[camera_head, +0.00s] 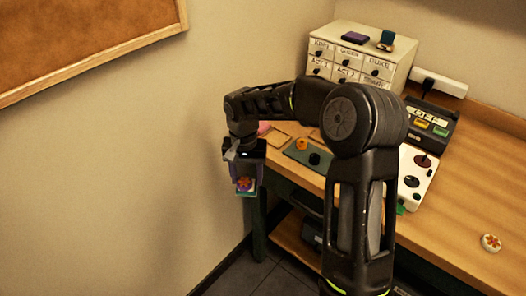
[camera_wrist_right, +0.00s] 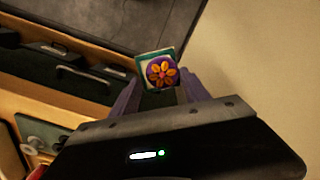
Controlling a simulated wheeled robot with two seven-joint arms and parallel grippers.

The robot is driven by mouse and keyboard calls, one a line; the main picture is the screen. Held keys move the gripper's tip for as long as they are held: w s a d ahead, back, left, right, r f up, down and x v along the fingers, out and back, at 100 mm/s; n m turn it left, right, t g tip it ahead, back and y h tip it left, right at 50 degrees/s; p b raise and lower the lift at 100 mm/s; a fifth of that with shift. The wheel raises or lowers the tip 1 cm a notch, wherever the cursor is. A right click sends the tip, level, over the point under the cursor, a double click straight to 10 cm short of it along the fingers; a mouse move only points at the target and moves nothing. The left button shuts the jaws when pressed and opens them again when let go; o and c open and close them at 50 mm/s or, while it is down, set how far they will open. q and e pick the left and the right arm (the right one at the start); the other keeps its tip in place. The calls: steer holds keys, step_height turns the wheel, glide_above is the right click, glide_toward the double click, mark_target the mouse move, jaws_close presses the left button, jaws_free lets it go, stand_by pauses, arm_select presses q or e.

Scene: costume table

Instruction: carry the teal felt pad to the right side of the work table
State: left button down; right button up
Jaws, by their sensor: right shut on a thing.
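My right gripper (camera_head: 245,176) is shut on the teal felt pad (camera_head: 245,193), a small square with a pale layer showing at its edge. A purple round piece with an orange flower (camera_head: 244,184) rests against the pad's face. In the right wrist view the pad (camera_wrist_right: 145,58) sticks out beyond the fingertips (camera_wrist_right: 160,92), with the flower piece (camera_wrist_right: 161,72) in front of it. In the head view the gripper hangs off the left end of the work table (camera_head: 460,215), near the wall. My left gripper is not in view.
A drawer cabinet (camera_head: 343,53) stands at the back of the table. A dark teal mat (camera_head: 296,154) with small pieces and a white control panel (camera_head: 419,169) lie nearby. A flower disc (camera_head: 491,243) sits at the right, with bare wood around it. My right arm hides part of the table.

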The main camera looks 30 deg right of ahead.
steer(key=s+a+f+n, duration=0.3)
steer(key=a+f+n, duration=0.4)
steer(key=a+f, duration=0.4)
steer(key=shift+s+f+n, duration=0.2)
steer(key=shift+f+n, duration=0.1)
steer(key=shift+f, duration=0.55)
steer(key=shift+a, duration=0.15)
